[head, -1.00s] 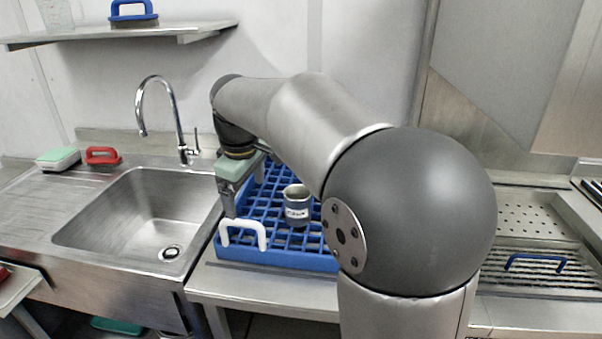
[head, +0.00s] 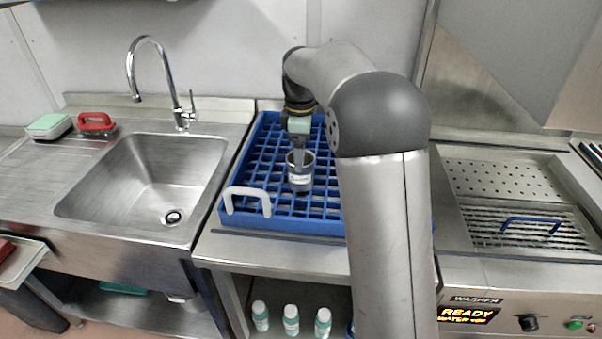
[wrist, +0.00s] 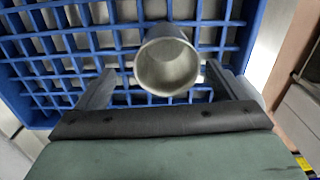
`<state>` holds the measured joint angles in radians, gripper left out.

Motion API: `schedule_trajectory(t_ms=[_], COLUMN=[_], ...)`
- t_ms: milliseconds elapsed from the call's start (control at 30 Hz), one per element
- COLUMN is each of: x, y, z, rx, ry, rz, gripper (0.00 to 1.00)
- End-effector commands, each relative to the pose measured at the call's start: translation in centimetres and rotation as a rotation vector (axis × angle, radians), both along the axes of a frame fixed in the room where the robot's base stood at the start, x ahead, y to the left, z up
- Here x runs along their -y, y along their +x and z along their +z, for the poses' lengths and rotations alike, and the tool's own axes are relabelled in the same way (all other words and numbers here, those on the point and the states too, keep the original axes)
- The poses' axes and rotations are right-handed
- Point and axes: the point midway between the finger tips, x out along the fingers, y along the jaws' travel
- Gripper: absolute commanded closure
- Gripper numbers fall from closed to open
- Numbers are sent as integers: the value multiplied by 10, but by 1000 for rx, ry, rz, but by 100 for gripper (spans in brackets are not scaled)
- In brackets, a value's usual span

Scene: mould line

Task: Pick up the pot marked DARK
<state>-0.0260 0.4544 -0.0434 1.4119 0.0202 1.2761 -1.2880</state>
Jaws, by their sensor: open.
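A small grey metal pot (head: 300,180) with a white label stands upright in the blue rack; the label is too small to read. In the wrist view I look down into the open, empty-looking pot (wrist: 168,62). My gripper (head: 299,155) is just above or at the pot's rim in the head view. In the wrist view the fingers of my gripper (wrist: 160,73) are spread wide, one to each side of the pot, with gaps showing. Nothing is held. I cannot tell how far down the fingertips reach.
The blue rack (head: 238,203) has a white handle (head: 247,197) at its front left. A sink (head: 140,180) with a tall tap (head: 172,85) is to the left. A washer (head: 470,316) with a display reading READY is at the right. Several bottles (head: 291,318) stand on the shelf below.

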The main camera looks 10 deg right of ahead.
Motion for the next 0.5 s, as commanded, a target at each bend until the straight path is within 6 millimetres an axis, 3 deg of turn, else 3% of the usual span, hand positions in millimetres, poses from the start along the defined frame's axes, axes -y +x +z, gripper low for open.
schedule_trajectory(t_ms=[267, 500], x=[-1, -2], y=[-2, -8], z=[-21, -56], rx=[-2, -2], ry=[0, 0], rz=[0, 0], gripper=[9, 9])
